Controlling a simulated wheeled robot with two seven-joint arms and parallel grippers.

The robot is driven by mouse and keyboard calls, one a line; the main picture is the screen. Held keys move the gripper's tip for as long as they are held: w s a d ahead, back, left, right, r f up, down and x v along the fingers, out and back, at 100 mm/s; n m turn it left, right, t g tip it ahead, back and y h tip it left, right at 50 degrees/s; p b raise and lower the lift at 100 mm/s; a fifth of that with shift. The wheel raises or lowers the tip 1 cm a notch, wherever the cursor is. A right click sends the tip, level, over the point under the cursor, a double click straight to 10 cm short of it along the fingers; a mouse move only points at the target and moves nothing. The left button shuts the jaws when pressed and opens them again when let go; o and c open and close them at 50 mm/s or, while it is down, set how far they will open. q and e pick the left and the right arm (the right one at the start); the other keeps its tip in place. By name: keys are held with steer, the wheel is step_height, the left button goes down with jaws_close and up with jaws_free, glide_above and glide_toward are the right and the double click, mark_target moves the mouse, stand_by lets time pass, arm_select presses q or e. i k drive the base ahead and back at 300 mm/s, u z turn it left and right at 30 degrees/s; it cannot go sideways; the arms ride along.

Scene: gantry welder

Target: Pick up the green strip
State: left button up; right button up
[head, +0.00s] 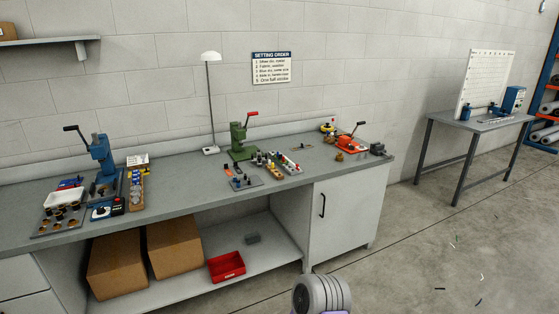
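Several tiny thin strips lie scattered on the concrete floor at the right of the head view. One small strip (457,238) near the top of this scatter looks green, though it is too small to be certain of its colour.
A long grey workbench (300,205) with hand presses and small parts runs along the wall. Its white cabinet (345,214) stands at the right end. A grey table (477,121) stands farther right, near a shelf rack (546,114). The floor between is mostly clear.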

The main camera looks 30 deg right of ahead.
mark_target(280, 159)
steer(key=k, duration=1.2)
steer(key=z, duration=0.75)
steer(key=i, duration=0.6)
steer(key=z, duration=1.25)
steer(key=i, duration=3.6)
steer(key=u, duration=1.9)
steer(key=i, duration=0.6)
steer(key=u, duration=0.55)
